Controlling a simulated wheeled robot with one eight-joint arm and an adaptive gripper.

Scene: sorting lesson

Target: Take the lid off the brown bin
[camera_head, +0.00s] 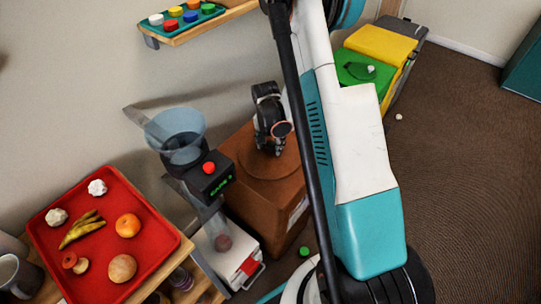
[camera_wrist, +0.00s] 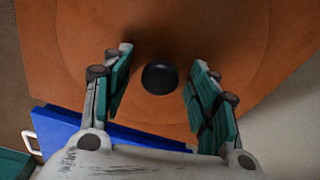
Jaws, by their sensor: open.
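The brown bin (camera_head: 258,212) stands on the floor against the wall in the head view, its front partly hidden by my arm. Its brown lid (camera_head: 246,163) is on top and fills much of the wrist view (camera_wrist: 235,35). A round black knob (camera_wrist: 160,77) sits on the lid. My gripper (camera_head: 270,148) is over the lid, pointing down. In the wrist view my gripper (camera_wrist: 163,62) is open, with the knob showing between its two fingers. I see gaps on both sides of the knob; I cannot tell the height of the fingertips above the lid.
A clear funnel device (camera_head: 205,170) with a red button stands close left of the bin. A red tray (camera_head: 100,235) of food is farther left. Green (camera_head: 355,66) and yellow (camera_head: 380,45) bins stand to the right. A blue object (camera_wrist: 130,140) lies beside the bin. Open floor is at right.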

